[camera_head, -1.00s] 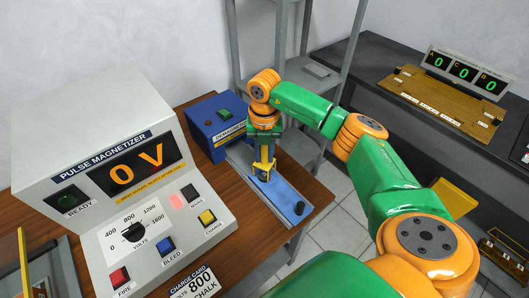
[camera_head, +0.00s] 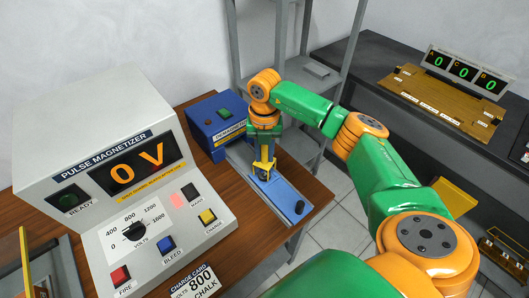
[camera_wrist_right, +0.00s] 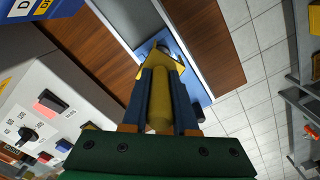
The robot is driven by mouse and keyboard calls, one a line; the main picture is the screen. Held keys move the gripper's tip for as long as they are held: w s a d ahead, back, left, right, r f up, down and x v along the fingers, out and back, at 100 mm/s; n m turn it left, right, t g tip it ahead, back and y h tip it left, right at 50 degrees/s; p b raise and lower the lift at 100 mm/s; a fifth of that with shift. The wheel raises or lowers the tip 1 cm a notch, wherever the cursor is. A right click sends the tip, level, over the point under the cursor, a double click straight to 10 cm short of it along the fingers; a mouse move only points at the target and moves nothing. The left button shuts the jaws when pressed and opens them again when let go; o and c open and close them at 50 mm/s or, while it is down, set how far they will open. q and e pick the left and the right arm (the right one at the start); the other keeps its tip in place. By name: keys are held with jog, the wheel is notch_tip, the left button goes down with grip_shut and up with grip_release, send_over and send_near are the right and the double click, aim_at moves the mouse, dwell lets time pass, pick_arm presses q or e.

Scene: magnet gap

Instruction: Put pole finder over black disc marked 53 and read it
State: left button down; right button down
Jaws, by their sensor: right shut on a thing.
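My right gripper (camera_head: 264,150) is shut on the yellow pole finder (camera_head: 264,165) and holds it upright, low over the far part of a blue strip (camera_head: 286,193). In the right wrist view the blue fingers clasp the yellow pole finder (camera_wrist_right: 161,100) from both sides. A black disc (camera_head: 263,177) sits at the pole finder's lower end; I cannot tell whether they touch. A second black disc (camera_head: 300,207) sits apart near the strip's near end. No number on either disc is legible. The pole finder's readout does not show. My left gripper is not in view.
The pulse magnetizer (camera_head: 60,130) stands left, reading 0 V. A blue demagnetizer box (camera_head: 205,112) stands behind the strip. A charge card (camera_head: 195,284) reads 800 chalk. A dark bench (camera_head: 400,60) at right holds a brass-coloured board (camera_head: 435,105) under a display of zeros.

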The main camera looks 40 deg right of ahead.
dwell(0.8)
notch_tip(320, 180, up, 6)
jog(key=p, duration=0.5)
jog(key=shift+r+p, duration=0.15)
jog(key=shift+p, duration=0.2)
jog(key=shift+f, duration=0.2)
